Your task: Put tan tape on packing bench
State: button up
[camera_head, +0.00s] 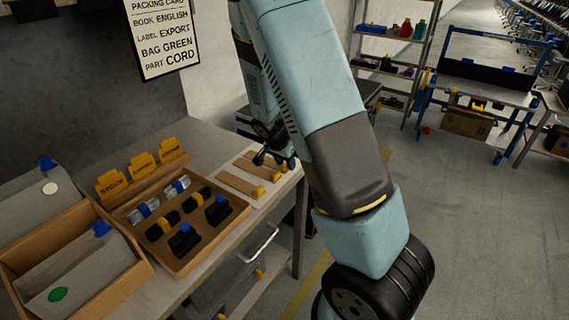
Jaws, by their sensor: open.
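Tan strips with yellow ends (240,183) lie on a pale board at the right end of the near bench (165,288). They may be the tan tape, but I cannot tell for sure. My gripper (263,158) is small and dark, partly hidden by my arm. It is open over the far right edge of this bench, close to the pale board. I see nothing held in it. A packing card (163,38) hangs above the near bench, which may be the packing bench.
A brown tray (167,262) holds several small blue and yellow items. Yellow tags (142,164) stand behind it. Boxes with grey sleeves (30,290) fill the bench's left. A blue-framed bench (485,97) and a shelf rack (388,70) stand farther back; floor between is clear.

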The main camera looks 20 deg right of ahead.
jog(key=v, duration=1.1)
jog(key=s+d+r+n+t+y, duration=0.1)
jog(key=s+r+n, duration=0.2)
jog(key=s+r, duration=0.4)
jog(key=s+d+r+n+y, duration=0.1)
jog(key=s+r+n+y, duration=0.1)
jog(key=s+r, duration=0.55)
jog(key=s+a+r+n+t, duration=0.2)
jog(key=s+r+n, duration=0.3)
jog(key=s+r, duration=0.3)
jog(key=s, duration=0.4)
jog(key=shift+a+n+y, duration=0.15)
jog(key=shift+n+y, duration=0.15)
jog(key=shift+n, duration=0.1)
jog(key=shift+a+r, duration=0.1)
